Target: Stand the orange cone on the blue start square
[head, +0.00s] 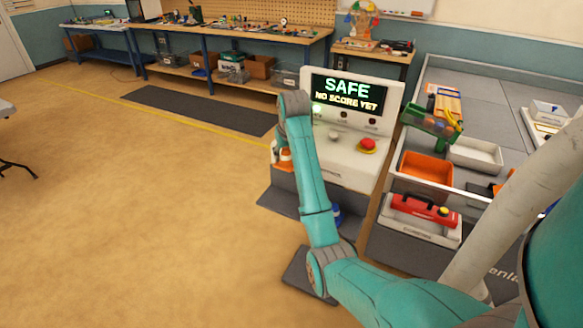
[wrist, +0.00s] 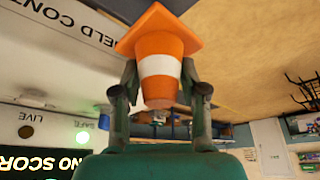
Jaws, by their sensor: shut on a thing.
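The orange cone (wrist: 160,47) with a white band is between the two fingers of my gripper (wrist: 159,78) in the wrist view. The fingers are shut on its sides. The wrist picture is upside down; the cone's square base points down in the room, so it is roughly upright. In the head view the cone (head: 285,155) shows partly behind my forearm, at the left side of the white console, and my gripper is mostly hidden there. I cannot make out the blue start square in either view.
The white console (head: 345,165) has a lit screen (head: 347,93) reading SAFE and a red button (head: 367,145). To its right is a grey bench with an orange bin (head: 426,166) and a white tray (head: 475,154). Open tan floor (head: 150,200) lies left.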

